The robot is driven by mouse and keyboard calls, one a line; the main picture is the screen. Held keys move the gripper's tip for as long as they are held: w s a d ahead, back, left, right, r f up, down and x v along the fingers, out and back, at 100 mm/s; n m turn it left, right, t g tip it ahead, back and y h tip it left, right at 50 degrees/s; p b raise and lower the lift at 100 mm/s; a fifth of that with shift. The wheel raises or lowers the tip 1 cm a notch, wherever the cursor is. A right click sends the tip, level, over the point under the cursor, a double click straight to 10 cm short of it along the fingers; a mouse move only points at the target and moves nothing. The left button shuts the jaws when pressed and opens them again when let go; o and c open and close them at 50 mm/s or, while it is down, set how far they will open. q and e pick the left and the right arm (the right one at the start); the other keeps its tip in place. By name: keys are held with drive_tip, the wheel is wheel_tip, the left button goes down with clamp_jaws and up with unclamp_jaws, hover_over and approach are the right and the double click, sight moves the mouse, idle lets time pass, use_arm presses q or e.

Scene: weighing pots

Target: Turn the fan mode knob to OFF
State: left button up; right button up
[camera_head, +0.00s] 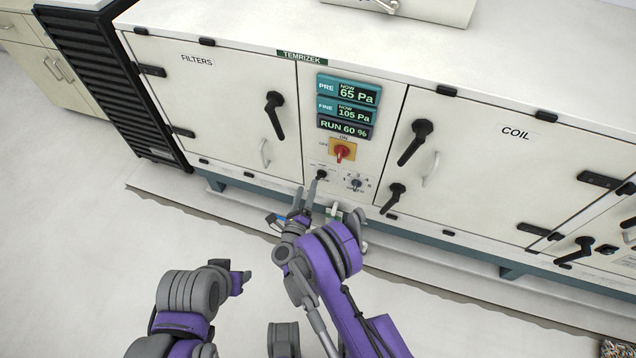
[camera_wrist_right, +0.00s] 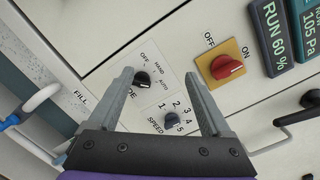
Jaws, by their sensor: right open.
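The fan mode knob (camera_wrist_right: 142,79) is a small black knob on the white control panel, with OFF, HAND and AUTO printed around it. It also shows in the head view (camera_head: 321,175). Its exact pointing direction is too small to tell. My right gripper (camera_wrist_right: 157,75) is open and faces the panel. In the wrist view the knob appears between the fingers, close to the left one, which hides part of the MODE label. The right gripper also shows in the head view (camera_head: 305,187), just left of the knob. My left gripper (camera_head: 240,280) is low, away from the panel, its jaws unclear.
A speed knob (camera_wrist_right: 171,119) with numbers sits beside the mode knob. A red switch (camera_wrist_right: 226,68) on a yellow plate is close by, below the displays (camera_head: 345,105). Black door handles (camera_head: 275,115) stick out on both sides. Pipework (camera_wrist_right: 35,105) runs below the panel.

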sight(320, 179)
wheel_tip(320, 179, down, 6)
drive_tip(key=s+m+h, duration=0.1)
drive_tip(key=s+m, duration=0.1)
drive_tip(key=m, duration=0.1)
drive_tip(key=shift+n+g, duration=0.3)
drive_tip(key=shift+g, duration=0.1)
drive_tip(key=x, duration=0.7)
drive_tip(key=d+b+x, duration=0.1)
drive_tip(key=x, duration=0.2)
drive_tip(key=shift+d, duration=0.1)
clamp_jaws()
